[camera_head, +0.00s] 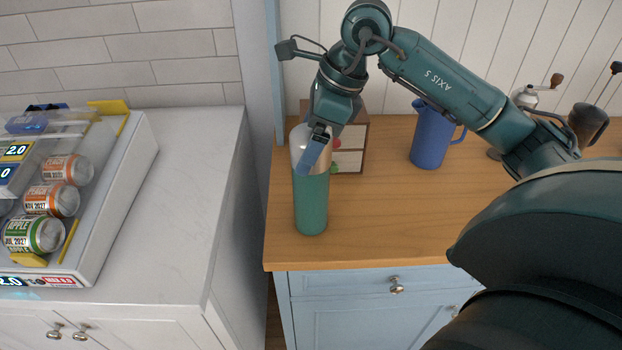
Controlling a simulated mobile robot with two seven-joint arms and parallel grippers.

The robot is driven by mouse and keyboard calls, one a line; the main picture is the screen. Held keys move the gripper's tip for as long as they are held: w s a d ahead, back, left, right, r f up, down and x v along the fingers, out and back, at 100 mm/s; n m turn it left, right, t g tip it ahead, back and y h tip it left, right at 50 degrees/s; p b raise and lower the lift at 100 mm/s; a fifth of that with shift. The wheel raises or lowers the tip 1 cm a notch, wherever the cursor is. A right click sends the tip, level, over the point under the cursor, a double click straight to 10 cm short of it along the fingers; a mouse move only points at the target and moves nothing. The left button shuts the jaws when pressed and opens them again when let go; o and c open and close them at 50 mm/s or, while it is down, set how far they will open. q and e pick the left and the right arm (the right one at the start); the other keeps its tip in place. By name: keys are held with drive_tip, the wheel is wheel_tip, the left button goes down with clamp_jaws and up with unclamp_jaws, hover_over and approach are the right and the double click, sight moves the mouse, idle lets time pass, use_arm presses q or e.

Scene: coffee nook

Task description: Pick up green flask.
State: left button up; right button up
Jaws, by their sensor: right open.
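The green flask (311,205) stands upright on the wooden counter, near its left front corner. Its lower body is green and its top part is pale metal. My right gripper (312,152) is at the upper part of the flask, with a bluish finger overlapping the metal section in the picture. It is open. Whether a finger touches the flask or the flask sits between both fingers cannot be told, as the second finger is hidden. My left gripper is out of view.
A blue pitcher (430,138) and a grinder (530,95) are further right. The wooden counter (385,215) is clear in front. A can display (110,210) stands on the white counter (195,180) at left.

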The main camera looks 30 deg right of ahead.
drive_tip(key=shift+w+a+f, duration=0.1)
drive_tip(key=shift+a+f, duration=0.1)
drive_tip(key=shift+f, duration=0.3)
drive_tip(key=c, duration=1.6)
